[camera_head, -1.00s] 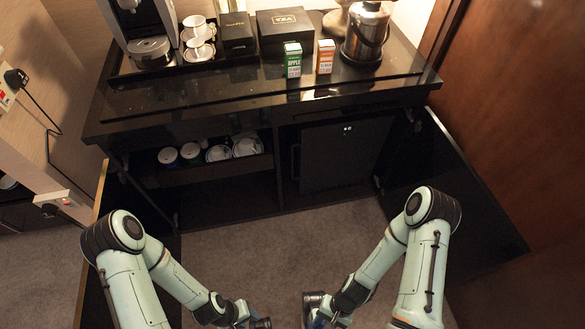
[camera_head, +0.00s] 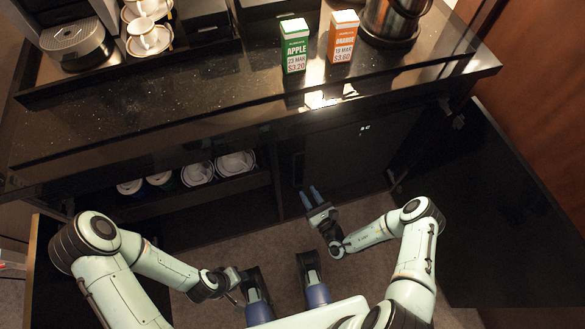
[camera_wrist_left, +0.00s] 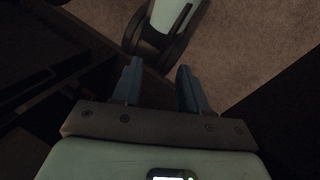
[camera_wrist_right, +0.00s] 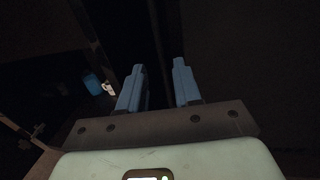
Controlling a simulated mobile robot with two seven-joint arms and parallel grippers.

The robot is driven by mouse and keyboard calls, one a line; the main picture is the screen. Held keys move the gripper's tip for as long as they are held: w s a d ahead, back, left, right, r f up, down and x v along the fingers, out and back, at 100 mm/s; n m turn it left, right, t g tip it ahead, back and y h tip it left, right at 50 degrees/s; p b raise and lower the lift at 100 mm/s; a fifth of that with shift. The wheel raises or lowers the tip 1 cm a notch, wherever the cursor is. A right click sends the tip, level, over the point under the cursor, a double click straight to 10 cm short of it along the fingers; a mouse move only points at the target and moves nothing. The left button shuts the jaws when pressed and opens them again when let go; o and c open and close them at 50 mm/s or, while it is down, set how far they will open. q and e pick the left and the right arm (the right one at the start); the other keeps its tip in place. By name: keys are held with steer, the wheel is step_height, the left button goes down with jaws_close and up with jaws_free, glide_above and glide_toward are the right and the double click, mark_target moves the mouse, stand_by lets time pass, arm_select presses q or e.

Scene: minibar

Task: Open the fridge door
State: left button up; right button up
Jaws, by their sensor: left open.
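The fridge (camera_head: 350,150) is a black box in the right compartment of the cabinet, with small lights near its top. Its door looks shut. A dark upright handle (camera_head: 297,170) shows at its left edge. My right gripper (camera_head: 311,193) is open, its blue fingers pointing at the lower left part of the fridge front. In the right wrist view the fingers (camera_wrist_right: 160,85) are apart, with a dark upright edge beyond the gap; I cannot tell if they touch it. My left gripper (camera_wrist_left: 158,88) is open and empty, low over the carpet; its fingers are unclear in the head view.
The cabinet door (camera_head: 485,210) stands open at right. Another open door panel (camera_head: 50,270) is at left. The counter (camera_head: 190,105) overhangs the fridge and carries an apple carton (camera_head: 295,48) and an orange carton (camera_head: 342,42). Cups (camera_head: 198,173) sit in the left compartment.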

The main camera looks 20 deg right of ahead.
mark_target(294, 171)
steer(key=b+x, duration=0.2)
steer(key=x, duration=1)
steer(key=shift+s+a+b, duration=0.1)
steer(key=shift+b, duration=0.25)
arm_select(q)
steer(key=shift+t+y, duration=0.4)
steer(key=shift+t, duration=0.3)
steer(key=w+f, duration=0.1)
steer(key=w+a+f, duration=0.1)
steer(key=w, duration=0.1)
steer(key=w+a+f, duration=0.1)
steer(key=shift+w+f, duration=0.15)
steer(key=shift+w, duration=0.05)
arm_select(e)
jaws_close()
